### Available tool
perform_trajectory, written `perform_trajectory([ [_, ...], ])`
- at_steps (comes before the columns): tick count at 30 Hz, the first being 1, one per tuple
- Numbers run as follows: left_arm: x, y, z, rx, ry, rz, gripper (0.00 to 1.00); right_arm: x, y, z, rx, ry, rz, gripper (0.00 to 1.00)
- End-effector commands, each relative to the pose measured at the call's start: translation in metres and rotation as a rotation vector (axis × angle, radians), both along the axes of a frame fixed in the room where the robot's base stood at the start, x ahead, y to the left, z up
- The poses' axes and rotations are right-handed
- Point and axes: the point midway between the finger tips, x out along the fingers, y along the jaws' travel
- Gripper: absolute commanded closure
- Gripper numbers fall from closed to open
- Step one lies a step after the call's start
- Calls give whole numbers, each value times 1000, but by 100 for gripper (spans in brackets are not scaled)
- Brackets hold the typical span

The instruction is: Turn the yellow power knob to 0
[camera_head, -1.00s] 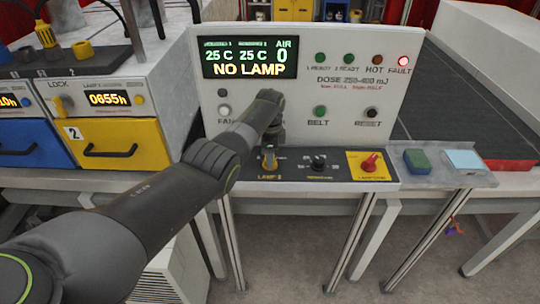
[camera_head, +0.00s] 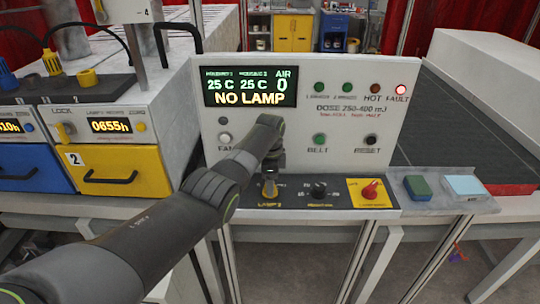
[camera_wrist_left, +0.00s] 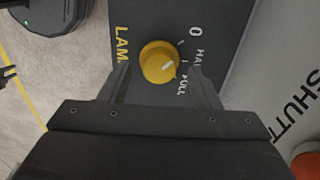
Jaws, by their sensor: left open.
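The yellow power knob (camera_wrist_left: 158,62) shows in the left wrist view on a dark panel, with a white mark on its face. The scale beside it reads 0, HALF and FULL; the mark points roughly toward the scale side, but its exact setting is unclear. My left gripper (camera_wrist_left: 160,82) is open, with one finger on each side of the knob in this view; I cannot tell whether they touch it. In the head view my left gripper (camera_head: 270,172) points down over the LAMP 2 knob (camera_head: 269,190) and partly hides it. My right gripper is not in view.
The control panel (camera_head: 385,105) shows NO LAMP and a lit FAULT light (camera_head: 400,90). A black knob (camera_head: 319,189) and a red switch on a yellow plate (camera_head: 372,203) sit right of the lamp knob. A green-blue block (camera_head: 417,187) lies further right.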

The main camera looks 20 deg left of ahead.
Motion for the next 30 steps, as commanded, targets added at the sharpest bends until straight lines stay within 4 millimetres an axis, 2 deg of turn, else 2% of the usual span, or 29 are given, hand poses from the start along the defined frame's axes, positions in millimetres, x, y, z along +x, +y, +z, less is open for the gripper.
perform_trajectory([
  [4, 1, 1, 23, 0, -6, 0, 43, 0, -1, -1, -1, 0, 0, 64],
  [15, 1, 1, 109, 1, -8, 1, 43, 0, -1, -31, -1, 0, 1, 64],
  [19, 0, 1, 135, 1, -5, 1, 43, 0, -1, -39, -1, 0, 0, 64],
  [21, 0, 0, 151, 1, -2, 2, 43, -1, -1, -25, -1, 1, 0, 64],
  [25, 0, 1, 161, 0, -1, 2, 43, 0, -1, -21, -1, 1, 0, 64],
  [30, 0, 1, 164, 0, 0, 2, 43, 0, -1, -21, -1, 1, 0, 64],
])
